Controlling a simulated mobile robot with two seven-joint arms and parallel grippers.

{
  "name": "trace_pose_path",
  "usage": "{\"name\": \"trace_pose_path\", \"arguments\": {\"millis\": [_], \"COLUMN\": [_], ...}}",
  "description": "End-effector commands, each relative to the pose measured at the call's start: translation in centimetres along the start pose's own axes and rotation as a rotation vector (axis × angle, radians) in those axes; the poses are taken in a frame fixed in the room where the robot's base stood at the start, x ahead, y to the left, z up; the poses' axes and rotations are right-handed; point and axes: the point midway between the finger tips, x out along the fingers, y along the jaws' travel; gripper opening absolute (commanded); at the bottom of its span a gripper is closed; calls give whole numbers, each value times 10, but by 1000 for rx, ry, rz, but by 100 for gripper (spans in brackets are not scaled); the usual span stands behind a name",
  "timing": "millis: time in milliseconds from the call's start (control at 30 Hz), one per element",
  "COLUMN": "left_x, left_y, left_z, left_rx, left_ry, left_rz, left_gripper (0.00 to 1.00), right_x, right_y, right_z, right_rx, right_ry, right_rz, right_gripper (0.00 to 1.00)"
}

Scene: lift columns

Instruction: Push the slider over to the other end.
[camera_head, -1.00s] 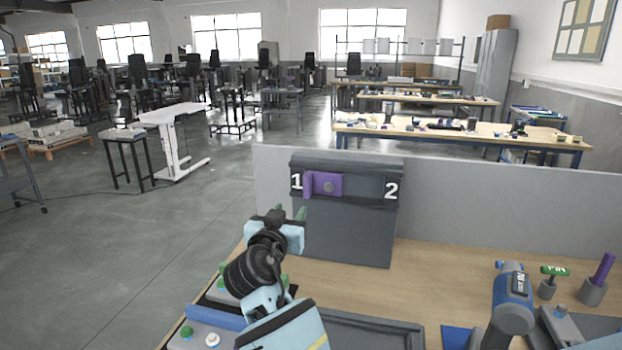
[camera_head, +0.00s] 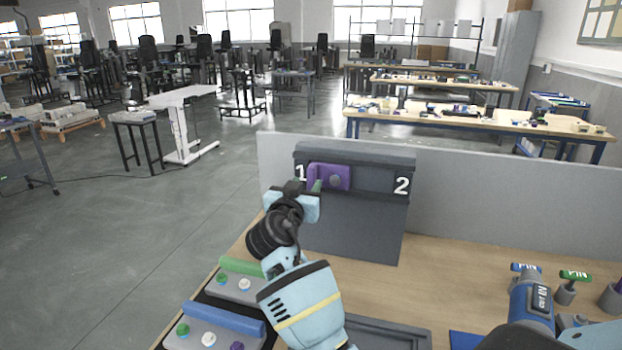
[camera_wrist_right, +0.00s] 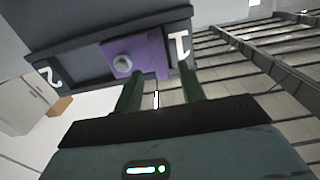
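The purple slider (camera_head: 333,177) sits at the end marked 1 of a dark grey panel (camera_head: 355,225). In the right wrist view the slider (camera_wrist_right: 139,54) shows close up with a round grey knob. My right gripper (camera_head: 309,186) is just below and in front of the tab. In the wrist view its two green fingers (camera_wrist_right: 161,80) are apart, one by the slider's lower edge and one by the 1. Contact cannot be told. My left gripper is not in view.
A grey screen (camera_head: 510,205) stands behind the panel. Green and blue bars (camera_head: 225,318) with knobs lie at the front left, and a dark tray (camera_head: 390,328) lies at the front. A blue cylinder (camera_head: 532,300) and T-handled parts (camera_head: 570,283) stand at the right.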

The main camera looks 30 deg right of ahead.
Motion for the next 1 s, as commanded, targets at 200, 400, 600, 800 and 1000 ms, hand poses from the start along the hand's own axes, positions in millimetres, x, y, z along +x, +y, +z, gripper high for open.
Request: {"name": "trace_pose_path", "arguments": {"millis": [200,400,600,800,1000], "left_x": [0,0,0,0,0], "left_y": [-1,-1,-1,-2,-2], "left_z": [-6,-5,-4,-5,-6], "left_rx": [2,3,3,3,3], "left_ry": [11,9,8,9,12], "left_rz": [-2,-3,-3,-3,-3], "left_gripper": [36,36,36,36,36], "right_x": [29,40,41,41,41], "right_y": [0,0,0,0,0], "right_z": [-2,0,0,0,0], "right_rx": [0,1,1,1,1], "right_ry": [2,-1,-1,-1,-1], "right_rz": [1,0,0,0,0], "right_gripper": [40,40,40,23,0]}}
